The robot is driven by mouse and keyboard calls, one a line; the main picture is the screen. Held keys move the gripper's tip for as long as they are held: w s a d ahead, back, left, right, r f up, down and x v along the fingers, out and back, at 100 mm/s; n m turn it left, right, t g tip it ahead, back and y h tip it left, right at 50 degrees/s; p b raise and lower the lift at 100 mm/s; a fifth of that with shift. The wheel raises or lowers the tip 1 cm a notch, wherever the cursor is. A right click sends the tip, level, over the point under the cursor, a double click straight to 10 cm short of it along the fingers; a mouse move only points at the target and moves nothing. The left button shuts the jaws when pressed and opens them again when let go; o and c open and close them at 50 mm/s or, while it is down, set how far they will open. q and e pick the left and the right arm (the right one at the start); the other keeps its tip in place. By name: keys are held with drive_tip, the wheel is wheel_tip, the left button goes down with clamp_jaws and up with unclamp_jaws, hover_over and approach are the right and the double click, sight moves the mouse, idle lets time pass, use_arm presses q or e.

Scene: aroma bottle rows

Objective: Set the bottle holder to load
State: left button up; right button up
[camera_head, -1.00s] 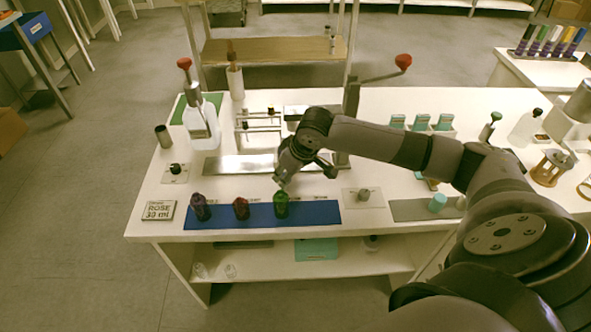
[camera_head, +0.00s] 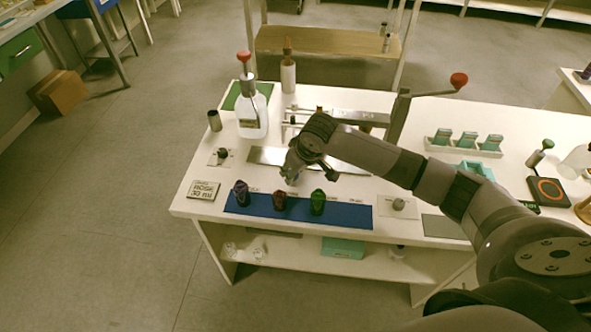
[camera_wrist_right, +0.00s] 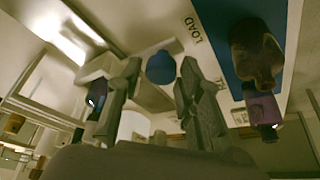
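In the head view my right gripper (camera_head: 292,174) hangs over the table, just behind the bottle row and beside the metal plate (camera_head: 268,156). In the right wrist view its two fingers (camera_wrist_right: 160,92) are apart, with nothing held. A blue rounded knob (camera_wrist_right: 160,68) shows between and beyond the fingertips, apart from them as far as I can tell. A printed LOAD label (camera_wrist_right: 197,32) lies near it on a white surface. The holder's body is largely hidden behind my arm. My left gripper is not in view.
Purple (camera_head: 241,193), red (camera_head: 279,200) and green (camera_head: 318,202) bottles stand on the blue mat (camera_head: 350,216), close in front of my gripper. A white bottle (camera_head: 251,115) stands behind left. A red-knobbed lever (camera_head: 459,80) rises at the back right.

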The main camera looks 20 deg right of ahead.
drive_tip(key=shift+o, duration=1)
drive_tip(key=v, duration=1.2)
